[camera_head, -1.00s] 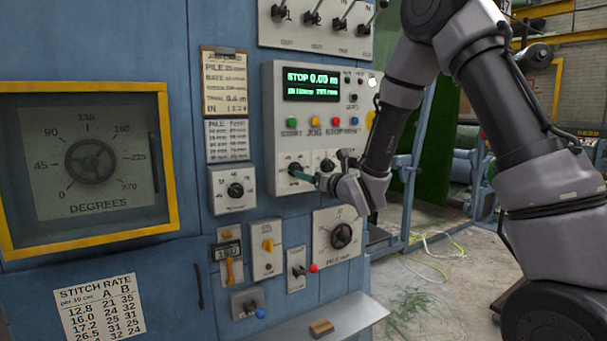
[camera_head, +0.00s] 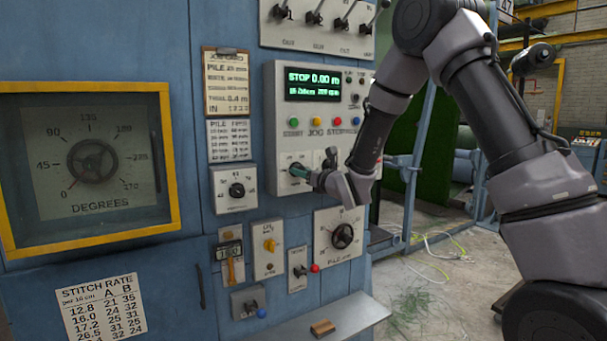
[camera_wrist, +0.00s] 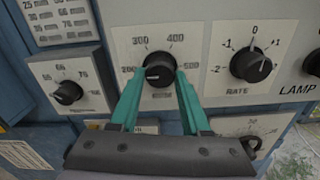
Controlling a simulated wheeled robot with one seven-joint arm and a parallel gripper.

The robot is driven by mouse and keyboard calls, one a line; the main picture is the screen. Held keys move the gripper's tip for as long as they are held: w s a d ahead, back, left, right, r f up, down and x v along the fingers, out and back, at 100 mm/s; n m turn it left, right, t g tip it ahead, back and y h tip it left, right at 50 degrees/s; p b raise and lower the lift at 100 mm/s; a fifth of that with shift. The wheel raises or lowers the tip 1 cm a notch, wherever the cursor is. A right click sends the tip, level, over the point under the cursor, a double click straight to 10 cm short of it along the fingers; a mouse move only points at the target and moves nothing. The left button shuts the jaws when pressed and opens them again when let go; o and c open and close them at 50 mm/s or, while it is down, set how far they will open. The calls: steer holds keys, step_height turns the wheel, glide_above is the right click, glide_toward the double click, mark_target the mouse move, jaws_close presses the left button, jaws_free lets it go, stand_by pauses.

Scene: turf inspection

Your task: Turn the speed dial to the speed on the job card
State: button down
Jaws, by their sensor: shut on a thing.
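The speed dial (camera_wrist: 160,68) is a black knob on a white plate marked 200 to 500 in the wrist view. The green fingers of my gripper (camera_wrist: 160,76) are shut on it, one on each side. A pale mark shows on the knob's face, but I cannot tell exactly which number it points at.
The green display (camera_head: 312,84) reads STOP 0.00 m. A rate dial (camera_wrist: 254,65) sits just right of the speed dial, and another black dial (camera_wrist: 67,92) sits left. Below are a pile dial (camera_head: 342,236) and a shelf (camera_head: 290,327).

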steer(key=shift+m, duration=18)
